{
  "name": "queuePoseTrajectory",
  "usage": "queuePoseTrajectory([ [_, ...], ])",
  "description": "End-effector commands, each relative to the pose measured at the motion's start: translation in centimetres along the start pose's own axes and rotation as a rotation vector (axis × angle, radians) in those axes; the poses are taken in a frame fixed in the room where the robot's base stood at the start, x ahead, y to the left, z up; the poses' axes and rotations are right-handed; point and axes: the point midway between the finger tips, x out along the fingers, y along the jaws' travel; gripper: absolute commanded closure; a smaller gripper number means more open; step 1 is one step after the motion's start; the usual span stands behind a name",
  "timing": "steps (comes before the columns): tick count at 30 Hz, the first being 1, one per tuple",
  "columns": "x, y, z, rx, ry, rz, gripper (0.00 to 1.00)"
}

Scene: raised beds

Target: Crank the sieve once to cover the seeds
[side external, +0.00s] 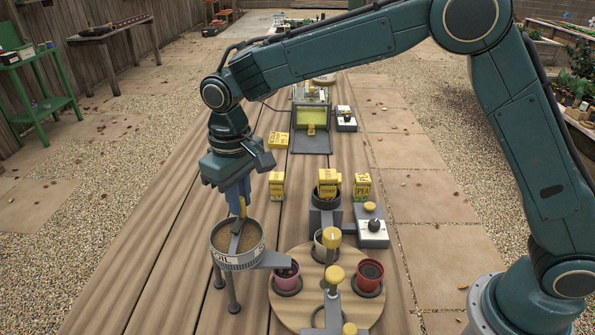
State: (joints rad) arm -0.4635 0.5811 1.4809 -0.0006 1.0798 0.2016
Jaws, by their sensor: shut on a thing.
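The sieve (237,262) is a round grey drum on legs at the lower left of the plank table, with brown soil inside and a partly readable label. A grey crank (236,238) lies across its top, with an upright yellow handle (243,209). My gripper (239,197) points down from above with its blue fingers shut on this handle. A grey chute (275,260) runs from the sieve to the right, by a pink pot (286,278) on a round wooden turntable (310,304). Any seeds in the pot are too small to make out.
A red pot (370,271) and a pale pot, partly hidden by yellow-knobbed posts, also stand on the turntable. Behind are yellow seed boxes (277,184), a grey holder (325,212) with another box, and a control box with a dial (371,232). The planks left of the sieve are clear.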

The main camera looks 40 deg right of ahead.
Motion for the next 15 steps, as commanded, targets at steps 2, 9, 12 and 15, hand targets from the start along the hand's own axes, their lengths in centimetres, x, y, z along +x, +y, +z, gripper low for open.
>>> queuePoseTrajectory([
  [2, 0.0, 0.07, 0.01, 0.002, -0.001, 0.001, 0.9],
  [9, -0.01, 0.09, 0.11, 0.002, 0.0, 0.001, 0.9],
  [12, 0.01, 0.11, 0.35, 0.002, -0.001, 0.001, 0.9],
  [15, 0.02, 0.13, 0.66, 0.002, -0.001, 0.001, 0.9],
])
